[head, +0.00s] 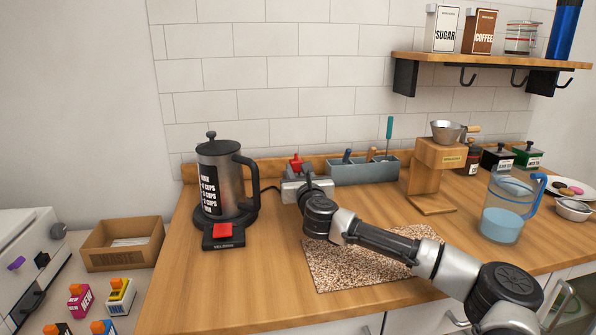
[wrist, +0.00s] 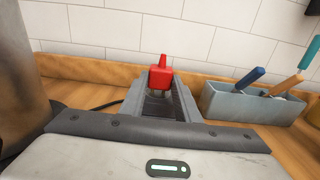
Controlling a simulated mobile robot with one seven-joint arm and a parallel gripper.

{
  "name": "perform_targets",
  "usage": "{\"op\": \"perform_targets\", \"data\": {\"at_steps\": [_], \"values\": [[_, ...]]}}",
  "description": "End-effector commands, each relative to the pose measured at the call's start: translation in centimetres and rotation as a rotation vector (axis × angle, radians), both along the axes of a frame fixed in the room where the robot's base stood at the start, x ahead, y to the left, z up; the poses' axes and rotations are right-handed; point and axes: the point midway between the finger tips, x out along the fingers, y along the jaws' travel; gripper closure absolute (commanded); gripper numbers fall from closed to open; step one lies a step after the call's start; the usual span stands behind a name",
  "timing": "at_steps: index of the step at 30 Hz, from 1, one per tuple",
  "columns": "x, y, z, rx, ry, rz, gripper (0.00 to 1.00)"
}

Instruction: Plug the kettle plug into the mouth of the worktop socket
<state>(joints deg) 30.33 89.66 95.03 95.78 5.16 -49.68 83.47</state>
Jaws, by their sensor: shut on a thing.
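The red kettle plug (wrist: 160,76) stands upright at the far end of my gripper (wrist: 160,98) in the wrist view. In the head view the plug (head: 296,163) shows just above my gripper (head: 298,174), near the back ledge. My gripper is shut on the plug. A dark cord (wrist: 108,104) runs from the left toward it. The steel kettle (head: 226,175) with a black handle stands to the left, on a dark base with a red switch (head: 223,231). I cannot clearly pick out the worktop socket or its mouth; my gripper covers the area below the plug.
A grey-blue holder (head: 362,172) with upright tools stands just right of my gripper. A wooden dripper stand (head: 434,172) and a jug (head: 503,212) stand further right. A speckled mat (head: 345,268) lies under my arm. The front left worktop (head: 190,295) is clear.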

Motion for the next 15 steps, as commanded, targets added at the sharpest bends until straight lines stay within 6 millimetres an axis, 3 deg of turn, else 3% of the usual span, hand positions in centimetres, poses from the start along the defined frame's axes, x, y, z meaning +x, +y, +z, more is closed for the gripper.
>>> {"op": "perform_targets", "data": {"at_steps": [12, 13, 15], "values": [[-0.02, 0.02, -1.34, 0.000, 0.005, 0.001, 0.92], [-0.02, 0.02, -1.33, 0.000, 0.005, 0.001, 0.69], [-0.02, 0.02, -1.28, 0.000, 0.005, 0.001, 0.57]]}}
